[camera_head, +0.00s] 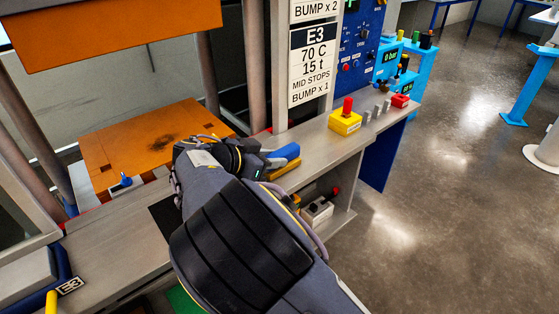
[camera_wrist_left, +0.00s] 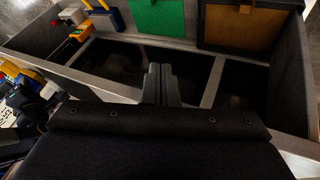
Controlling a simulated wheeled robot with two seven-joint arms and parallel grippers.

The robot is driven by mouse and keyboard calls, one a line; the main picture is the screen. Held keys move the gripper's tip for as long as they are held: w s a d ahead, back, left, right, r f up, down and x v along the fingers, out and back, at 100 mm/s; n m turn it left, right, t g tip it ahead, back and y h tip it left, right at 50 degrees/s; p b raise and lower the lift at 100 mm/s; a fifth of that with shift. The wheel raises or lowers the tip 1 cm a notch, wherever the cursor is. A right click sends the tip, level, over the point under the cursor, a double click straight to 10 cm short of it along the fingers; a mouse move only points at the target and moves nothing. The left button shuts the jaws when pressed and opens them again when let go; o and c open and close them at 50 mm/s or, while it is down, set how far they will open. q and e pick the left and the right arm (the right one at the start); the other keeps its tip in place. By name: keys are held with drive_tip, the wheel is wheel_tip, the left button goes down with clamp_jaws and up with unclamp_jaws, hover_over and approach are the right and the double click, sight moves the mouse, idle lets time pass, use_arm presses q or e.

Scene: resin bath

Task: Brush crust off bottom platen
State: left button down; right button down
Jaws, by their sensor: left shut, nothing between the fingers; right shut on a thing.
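The bottom platen (camera_head: 110,150) is an orange plate at the left of the head view, with a dark crust patch (camera_head: 160,139) on its top. My right gripper (camera_head: 255,163) is at the platen's front right, seen from behind and partly hidden by its own wrist. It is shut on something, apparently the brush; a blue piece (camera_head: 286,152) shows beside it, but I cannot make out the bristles. My left gripper (camera_wrist_left: 163,84) is shut and empty in the left wrist view, over a dark open bin; it is not in the head view.
The orange upper platen (camera_head: 110,28) hangs above, between steel columns (camera_head: 255,60). A small blue piece (camera_head: 124,181) stands at the platen's front edge. A yellow box with a red button (camera_head: 345,121) sits on the grey ledge. A green panel (camera_wrist_left: 157,14) lies beyond the bin.

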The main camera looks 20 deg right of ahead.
drive_tip(key=shift+r+p, duration=1.8)
drive_tip(key=shift+r, duration=2)
drive_tip(key=shift+f, duration=0.1)
drive_tip(key=shift+b, duration=0.35)
